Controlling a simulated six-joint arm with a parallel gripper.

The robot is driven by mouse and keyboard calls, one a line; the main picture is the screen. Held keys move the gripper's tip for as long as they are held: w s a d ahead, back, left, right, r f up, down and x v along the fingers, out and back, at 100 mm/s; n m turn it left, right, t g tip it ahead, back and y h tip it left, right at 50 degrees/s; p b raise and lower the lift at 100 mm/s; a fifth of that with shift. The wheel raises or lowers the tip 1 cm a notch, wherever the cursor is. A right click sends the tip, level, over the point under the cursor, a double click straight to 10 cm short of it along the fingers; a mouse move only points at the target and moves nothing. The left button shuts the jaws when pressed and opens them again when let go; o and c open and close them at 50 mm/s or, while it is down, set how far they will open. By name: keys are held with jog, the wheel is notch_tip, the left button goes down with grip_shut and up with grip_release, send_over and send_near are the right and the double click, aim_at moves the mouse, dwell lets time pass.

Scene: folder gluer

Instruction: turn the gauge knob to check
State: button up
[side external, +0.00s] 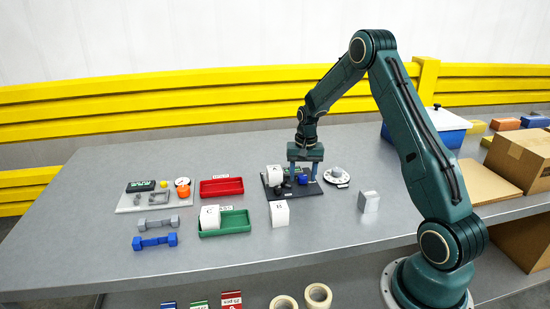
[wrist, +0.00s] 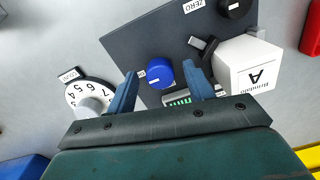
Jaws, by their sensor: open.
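A dark gauge plate (side external: 308,190), also in the wrist view (wrist: 130,45), lies on the table. On it a round blue knob (wrist: 160,74) with a pale pointer mark shows between my fingertips; it is small in the side view (side external: 303,181). The label beside it is partly hidden by a finger. My gripper (wrist: 159,70) is open, pointing down, one finger on each side of the blue knob with gaps showing. A black knob (wrist: 236,6) sits by a ZERO label. A green display (wrist: 178,101) is partly covered by my gripper.
A white box (wrist: 247,68) marked A stands on the plate by a black clamp piece. A white numbered dial (side external: 337,177) is right of the plate in the side view. Red (side external: 221,187) and green (side external: 236,222) trays, another white box (side external: 280,214) and dumbbell-shaped parts lie nearby.

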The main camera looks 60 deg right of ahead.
aim_at(304, 176)
jog(key=shift+r, duration=0.15)
notch_tip(304, 176, up, 14)
jog(key=shift+s+f, duration=0.2)
jog(key=shift+f, duration=0.05)
dwell(0.3)
jog(key=shift+d, duration=0.1)
